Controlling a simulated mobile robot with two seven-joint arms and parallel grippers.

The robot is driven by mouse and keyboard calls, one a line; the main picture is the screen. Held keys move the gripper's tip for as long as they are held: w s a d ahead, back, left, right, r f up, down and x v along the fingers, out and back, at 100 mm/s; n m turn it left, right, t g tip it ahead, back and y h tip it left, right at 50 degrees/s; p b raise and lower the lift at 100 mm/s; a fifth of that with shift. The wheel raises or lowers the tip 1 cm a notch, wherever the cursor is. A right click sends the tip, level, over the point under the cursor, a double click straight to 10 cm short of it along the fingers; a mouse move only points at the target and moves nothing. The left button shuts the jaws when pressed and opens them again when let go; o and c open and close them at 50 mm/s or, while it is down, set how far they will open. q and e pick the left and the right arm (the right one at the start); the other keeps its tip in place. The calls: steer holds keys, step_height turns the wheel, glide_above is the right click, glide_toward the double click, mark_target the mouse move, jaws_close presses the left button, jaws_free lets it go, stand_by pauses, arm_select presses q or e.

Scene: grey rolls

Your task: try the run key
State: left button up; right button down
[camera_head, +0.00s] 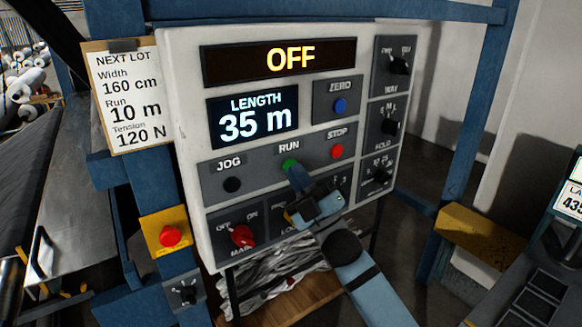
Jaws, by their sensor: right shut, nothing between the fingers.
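The control panel (190,75) is a white box with a top display (290,59) reading OFF in orange. Below it the length display (252,119) reads LENGTH 35 m. The green run key (289,165) sits under the label RUN. My right gripper (297,177) is shut and empty, its tips at or just below the run key; I cannot tell if they touch it. The gripper and arm hide part of the lower panel. The red main switch (242,236) is at the lower left, between OFF and ON labels. My left gripper is not in view.
A black jog key (232,185) and a red stop key (337,151) flank the run key. A blue zero key (340,105) is above. A clipboard note (125,97) reads 160 cm, 10 m, 120 N. A red mushroom button (170,235) sits on a yellow box.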

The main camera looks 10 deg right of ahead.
steer(key=shift+w, duration=0.2)
steer(key=shift+s, duration=0.15)
stand_by(0.5)
steer(key=shift+s+d, duration=0.2)
steer(key=shift+s, duration=0.45)
steer(key=s, duration=0.1)
steer(key=s+d, duration=0.1)
steer(key=s, duration=0.1)
steer(key=s+p, duration=0.1)
steer(key=shift+s+d, duration=0.35)
steer(key=shift+d, duration=0.05)
